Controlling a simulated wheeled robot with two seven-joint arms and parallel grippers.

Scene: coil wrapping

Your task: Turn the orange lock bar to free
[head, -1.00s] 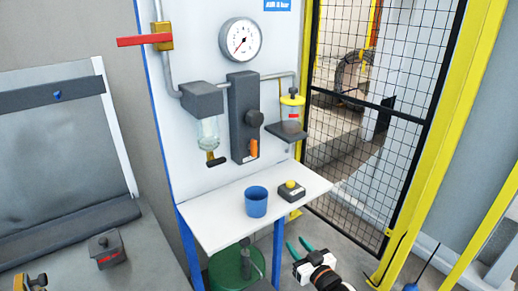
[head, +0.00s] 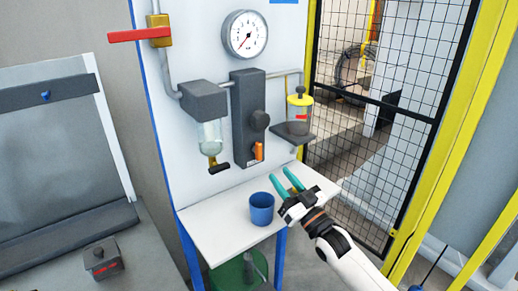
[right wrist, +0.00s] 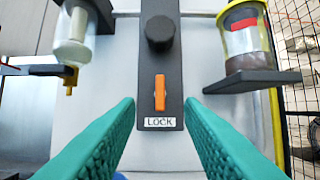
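The orange lock bar (head: 259,152) is on the lower part of the dark regulator block (head: 247,110) on the white panel. In the right wrist view the orange lock bar (right wrist: 160,93) stands upright, just above a label reading LOCK (right wrist: 160,122). My right gripper (head: 288,178) is open and empty, its teal fingers above the white shelf, below and to the right of the bar. In the right wrist view its fingers (right wrist: 157,130) stand on either side of the bar's line, short of it. My left gripper is not in view.
A dark round knob (head: 260,120) sits above the bar. A clear filter bowl (head: 209,138) hangs left, and a yellow-framed oiler (head: 299,112) sits right. A blue cup (head: 261,208) stands on the white shelf (head: 215,227). A mesh fence (head: 385,120) is at the right.

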